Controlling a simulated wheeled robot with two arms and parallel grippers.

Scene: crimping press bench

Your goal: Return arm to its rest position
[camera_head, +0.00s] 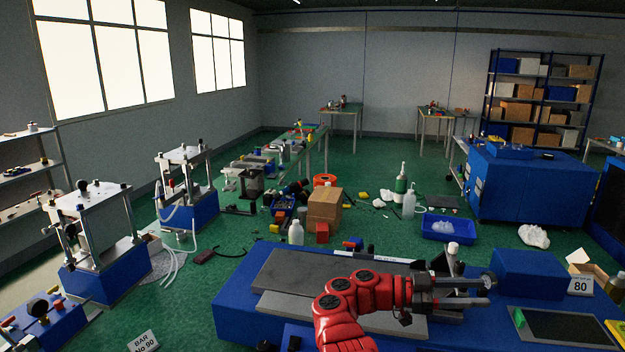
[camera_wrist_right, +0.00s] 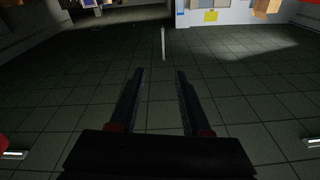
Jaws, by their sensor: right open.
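My right arm (camera_head: 355,300) is red and reaches in from the bottom of the head view, bending to the right over the blue bench. My right gripper (camera_head: 485,291) is at its end, pointing right, in front of the blue block on the bench. In the right wrist view the two dark fingers of the gripper (camera_wrist_right: 160,80) are apart, with nothing between them but tiled floor farther off. My left gripper does not show.
The blue bench (camera_head: 235,300) carries a grey plate (camera_head: 300,270), a blue block (camera_head: 535,272), a sign reading 80 (camera_head: 580,285) and a dark panel (camera_head: 560,326). Presses (camera_head: 95,235) stand at the left. A blue bin (camera_head: 448,234) and a cardboard box (camera_head: 324,208) lie beyond on the green floor.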

